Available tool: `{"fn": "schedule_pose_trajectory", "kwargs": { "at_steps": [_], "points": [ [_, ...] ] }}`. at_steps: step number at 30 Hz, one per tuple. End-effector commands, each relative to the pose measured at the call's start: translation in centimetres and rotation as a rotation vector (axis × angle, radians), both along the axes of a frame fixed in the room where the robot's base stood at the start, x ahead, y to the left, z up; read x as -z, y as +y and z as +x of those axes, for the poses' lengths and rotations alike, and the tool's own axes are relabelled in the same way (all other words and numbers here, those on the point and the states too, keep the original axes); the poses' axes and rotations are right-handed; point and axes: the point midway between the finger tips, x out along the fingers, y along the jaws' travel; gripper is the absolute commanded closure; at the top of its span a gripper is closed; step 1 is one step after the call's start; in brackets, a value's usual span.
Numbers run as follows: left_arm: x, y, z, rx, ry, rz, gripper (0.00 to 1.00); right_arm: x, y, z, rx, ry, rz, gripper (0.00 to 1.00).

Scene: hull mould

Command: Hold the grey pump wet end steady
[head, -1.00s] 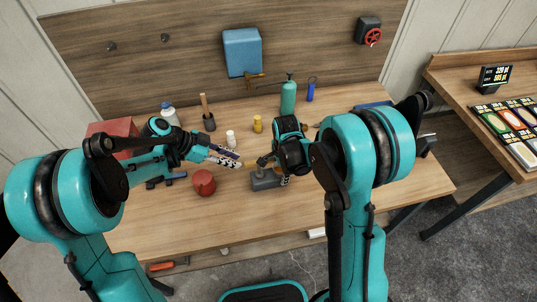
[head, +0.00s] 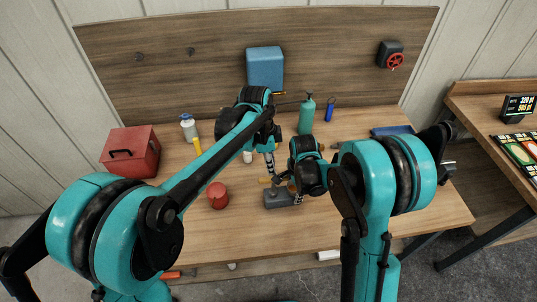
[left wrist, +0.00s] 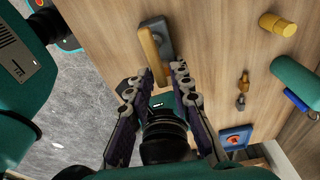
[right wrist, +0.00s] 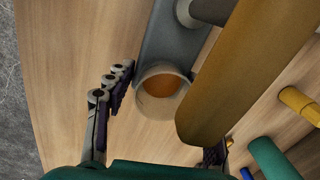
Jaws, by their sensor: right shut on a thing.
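The grey pump wet end (head: 279,199) sits low on the workbench (head: 240,228), with a yellow-brown bar over it. In the right wrist view its grey body (right wrist: 175,45) has a round pale collar with an orange inside. My right gripper (right wrist: 170,108) is shut on it. The yellow-brown bar hides most of one finger there. My left gripper (head: 269,165) is above the pump, pointing down. In the left wrist view its fingers (left wrist: 162,74) are apart, with the end of the yellow-brown bar (left wrist: 152,52) appearing between the tips. I cannot tell whether they touch it.
A red cup (head: 217,196) stands left of the pump, and a red toolbox (head: 130,152) is at the bench's left. A teal bottle (head: 306,115) and a blue bottle (head: 330,109) stand behind. A blue tray (head: 392,130) lies at the right. The front of the bench is mostly clear.

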Motion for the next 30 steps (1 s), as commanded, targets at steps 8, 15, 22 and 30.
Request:
{"fn": "schedule_pose_trajectory", "kwargs": {
  "at_steps": [8, 15, 22, 30],
  "points": [
    [4.9, -0.8, 0.0, 0.002, -0.001, -0.001, 0.79, 0.0, 0.0, 0.1, -0.001, -0.002, -0.001, 1.0],
    [6.8, -1.2, -0.2, 0.004, 0.002, -0.003, 0.79, 0.0, 0.1, 0.1, 0.0, -0.002, 0.0, 1.0],
    [6.9, -1.3, -0.4, 0.006, 0.005, -0.006, 0.79, 0.0, 0.1, 0.1, 0.001, -0.002, 0.002, 1.0],
    [6.9, -1.4, -0.4, 0.006, 0.005, -0.006, 1.0, 0.0, 0.2, 0.2, 0.002, -0.003, 0.004, 1.0]
  ]
}}
